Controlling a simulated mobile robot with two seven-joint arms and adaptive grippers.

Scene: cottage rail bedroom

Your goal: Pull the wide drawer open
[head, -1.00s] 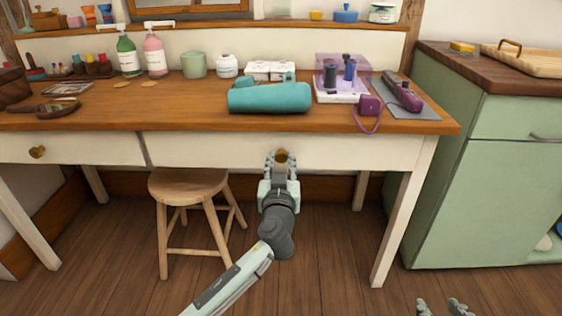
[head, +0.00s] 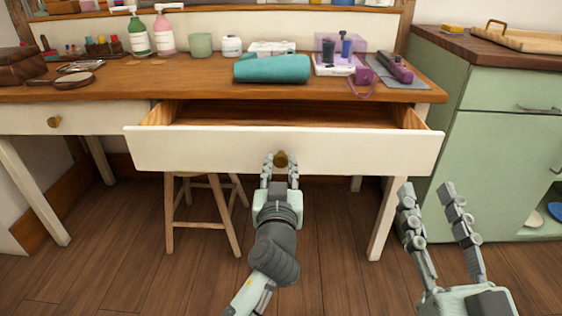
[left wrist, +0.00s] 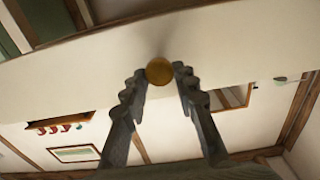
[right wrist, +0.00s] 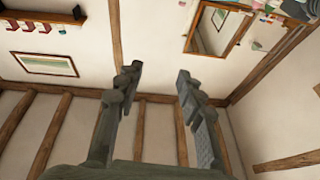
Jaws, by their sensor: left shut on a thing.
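The wide drawer (head: 350,149) of the dressing table stands pulled out towards me. Its cream front also fills much of the left wrist view (left wrist: 225,50). The part of its inside that shows looks empty. A round brass knob (head: 281,159) sits in the middle of its front. My left gripper (head: 280,162) is shut on this knob, one finger on each side; the knob (left wrist: 159,71) shows between the fingertips in the left wrist view. My right gripper (head: 428,190) is open and empty, in front of the table's right end.
The table top (head: 200,82) carries a teal roll (head: 272,69), bottles and purple items. A wooden stool (head: 205,215) stands under the drawer, partly hidden by it. A green cabinet (head: 490,165) stands at the right. The floor in front is clear.

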